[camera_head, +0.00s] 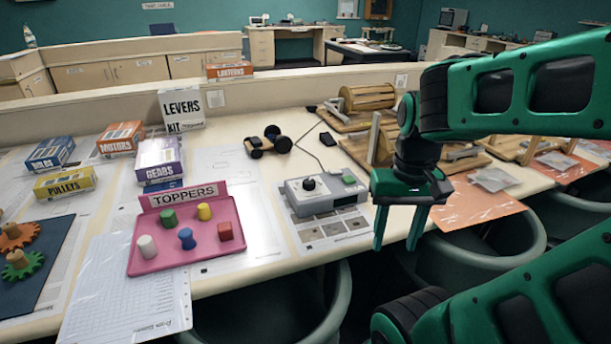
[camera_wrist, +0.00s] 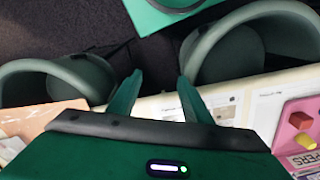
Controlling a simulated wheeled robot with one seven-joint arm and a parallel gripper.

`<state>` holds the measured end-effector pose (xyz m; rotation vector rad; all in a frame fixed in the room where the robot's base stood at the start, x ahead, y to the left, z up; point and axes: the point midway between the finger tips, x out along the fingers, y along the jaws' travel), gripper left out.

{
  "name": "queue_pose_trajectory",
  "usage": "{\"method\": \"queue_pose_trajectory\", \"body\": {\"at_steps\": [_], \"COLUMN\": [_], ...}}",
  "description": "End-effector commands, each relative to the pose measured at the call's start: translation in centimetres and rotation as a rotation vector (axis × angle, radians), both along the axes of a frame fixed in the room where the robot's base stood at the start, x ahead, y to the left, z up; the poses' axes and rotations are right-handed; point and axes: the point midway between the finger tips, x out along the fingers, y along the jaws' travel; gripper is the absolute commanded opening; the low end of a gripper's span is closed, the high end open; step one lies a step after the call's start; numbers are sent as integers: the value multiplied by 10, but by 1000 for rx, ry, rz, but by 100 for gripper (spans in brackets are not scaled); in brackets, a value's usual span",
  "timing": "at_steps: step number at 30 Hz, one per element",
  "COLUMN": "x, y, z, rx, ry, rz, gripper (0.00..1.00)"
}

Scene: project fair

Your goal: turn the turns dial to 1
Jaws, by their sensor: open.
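The turns dial is a dark round knob (camera_head: 309,184) on the top face of a grey control box (camera_head: 335,198), in the middle of the table in the head view. The box also has a green button (camera_head: 349,179) and a small display on its front. The dial's number marks are too small to read. My gripper (camera_head: 397,245) hangs to the right of the box, near the table's front edge, fingers pointing down, apart and empty. In the wrist view the two fingers (camera_wrist: 155,95) are spread with nothing between them. The dial does not show there.
A pink tray of toppers (camera_head: 165,262) stands left of the box. A small wheeled cart (camera_head: 268,142) and wooden winch models (camera_head: 368,97) stand behind it. An orange sheet (camera_head: 475,207) lies to the right. Chairs (camera_head: 480,255) stand against the front edge.

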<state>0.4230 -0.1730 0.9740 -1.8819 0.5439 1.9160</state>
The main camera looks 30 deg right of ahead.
Motion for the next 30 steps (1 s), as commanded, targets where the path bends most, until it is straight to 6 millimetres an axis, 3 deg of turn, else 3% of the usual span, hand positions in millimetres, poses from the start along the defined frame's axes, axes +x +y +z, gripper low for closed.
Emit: {"method": "queue_pose_trajectory", "body": {"at_steps": [2, 5, 12, 18, 24, 30], "x": [10, 39, 150, 227, 264, 270], "y": [-2, -4, 2, 20, 32, 35], "z": [9, 26, 78, 104, 114, 104], "rx": [-6, -15, -31, -26, -20, -18], "ry": [-9, -8, -9, -8, -5, -4], "rz": [-41, -143, -516, -782, -920, -946], "gripper": [45, 45, 45, 45, 45, 45]}}
